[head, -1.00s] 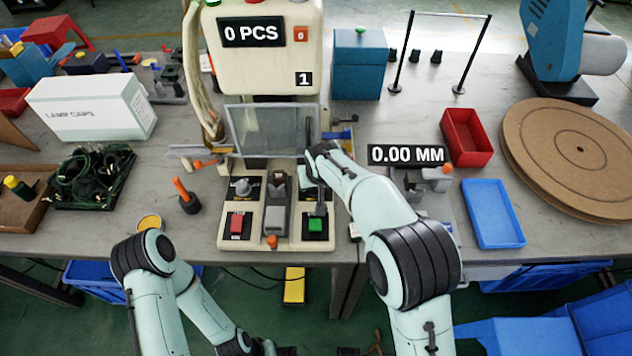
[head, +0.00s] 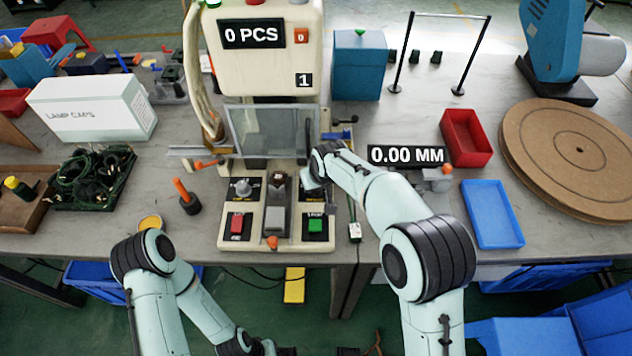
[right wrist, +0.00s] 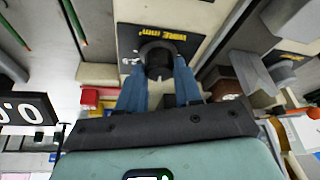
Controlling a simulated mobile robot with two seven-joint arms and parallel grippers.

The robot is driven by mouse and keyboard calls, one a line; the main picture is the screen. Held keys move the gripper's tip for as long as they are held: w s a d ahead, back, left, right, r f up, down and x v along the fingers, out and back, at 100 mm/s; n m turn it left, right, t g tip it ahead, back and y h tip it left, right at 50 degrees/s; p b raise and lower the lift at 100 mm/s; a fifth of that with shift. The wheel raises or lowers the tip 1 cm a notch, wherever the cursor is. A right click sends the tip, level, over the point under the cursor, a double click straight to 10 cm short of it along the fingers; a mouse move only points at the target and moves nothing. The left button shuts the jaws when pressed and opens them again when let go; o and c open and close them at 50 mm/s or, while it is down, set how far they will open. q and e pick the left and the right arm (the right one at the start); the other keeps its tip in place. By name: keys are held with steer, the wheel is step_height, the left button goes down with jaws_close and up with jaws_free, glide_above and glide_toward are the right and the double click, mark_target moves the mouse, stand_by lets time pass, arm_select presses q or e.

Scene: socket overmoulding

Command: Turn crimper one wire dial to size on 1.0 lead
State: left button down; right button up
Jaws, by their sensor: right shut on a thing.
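The crimper (head: 262,75) is the cream machine at the middle of the bench, with "0 PCS" on its front. In the right wrist view its wire dial (right wrist: 157,62) is a dark round knob on a black plate marked "WIRE mm²" (right wrist: 172,42). My right gripper (right wrist: 160,72) is shut on this dial, one blue finger on each side. The dial's size setting cannot be read. In the head view my right gripper (head: 313,186) hides the dial at the panel's right side.
A grey knob (head: 243,187), a red button (head: 237,224) and a green button (head: 315,225) are on the crimper's base. An orange-handled tool (head: 186,195) stands to its left. A "0.00 MM" display (head: 406,155), red tray (head: 466,140) and blue tray (head: 493,213) are to the right.

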steer(key=n, duration=0.2)
steer(key=shift+w+d+n+g+y+p, duration=0.1)
steer(key=shift+d+n+g+y+p, duration=0.05)
steer(key=shift+n+g+y+p, duration=0.2)
steer(key=n+y+p, duration=0.1)
steer(key=n, duration=0.1)
steer(key=shift+r+n+g, duration=0.1)
steer(key=shift+n+g, duration=0.15)
steer(key=shift+n, duration=0.1)
steer(key=n+g+p, duration=0.1)
steer(key=n+p, duration=0.1)
steer(key=n, duration=0.1)
steer(key=shift+w+y+p, duration=0.1)
steer(key=shift+y+p, duration=0.2)
steer(key=shift+y, duration=0.05)
arm_select(q)
step_height(320, 180, up, 6)
steer(key=w+p, duration=0.1)
steer(key=w, duration=0.1)
steer(key=shift+w, duration=0.25)
arm_select(e)
steer(key=shift+n+g, duration=0.3)
steer(key=shift+n, duration=0.5)
steer(key=o, duration=1)
steer(key=shift+o, duration=0.2)
